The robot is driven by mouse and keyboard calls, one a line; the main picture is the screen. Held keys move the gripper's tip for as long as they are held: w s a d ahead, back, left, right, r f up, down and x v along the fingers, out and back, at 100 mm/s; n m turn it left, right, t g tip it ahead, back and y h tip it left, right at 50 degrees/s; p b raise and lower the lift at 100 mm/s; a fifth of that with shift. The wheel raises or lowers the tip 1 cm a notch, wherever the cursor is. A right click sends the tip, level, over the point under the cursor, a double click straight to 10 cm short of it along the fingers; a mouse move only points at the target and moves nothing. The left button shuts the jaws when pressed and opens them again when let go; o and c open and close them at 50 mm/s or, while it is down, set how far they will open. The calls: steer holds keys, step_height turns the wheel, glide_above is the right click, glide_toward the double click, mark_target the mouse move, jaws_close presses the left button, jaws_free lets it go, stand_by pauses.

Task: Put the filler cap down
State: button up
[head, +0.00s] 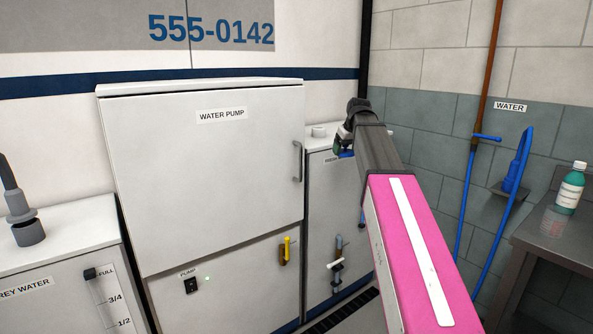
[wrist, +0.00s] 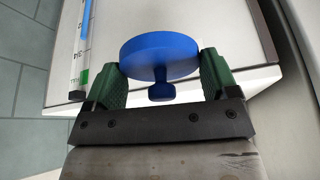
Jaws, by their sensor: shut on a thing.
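The filler cap (wrist: 160,50) is blue, with a broad round disc and a small knob. My gripper (wrist: 162,78) is shut on it, with a green finger pad on each side of the disc. In the head view, my gripper (head: 344,143) is above the top of the white tank cabinet right of the water pump cabinet, and a bit of blue shows at its fingers. My arm hides part of that cabinet (head: 325,200). A short pale filler neck (head: 319,131) stands on its top, left of my gripper. The cap appears held clear of the surface.
The taller water pump cabinet (head: 200,185) stands to the left, with a handle on its door. The grey water tank (head: 55,255) is at far left. A metal counter (head: 560,235) with a green bottle (head: 570,188) is at right. Blue hose (head: 510,180) hangs on the wall.

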steer(key=s+f+m, duration=0.2)
steer(key=s+f, duration=0.3)
steer(key=f, duration=0.6)
steer(key=s+f+m+h, duration=0.1)
steer(key=s+f+m, duration=0.1)
steer(key=s+f, duration=0.4)
step_height(320, 180, down, 5)
steer(key=shift+f+h, duration=0.1)
steer(key=shift+h, duration=0.2)
steer(key=shift+a, duration=0.1)
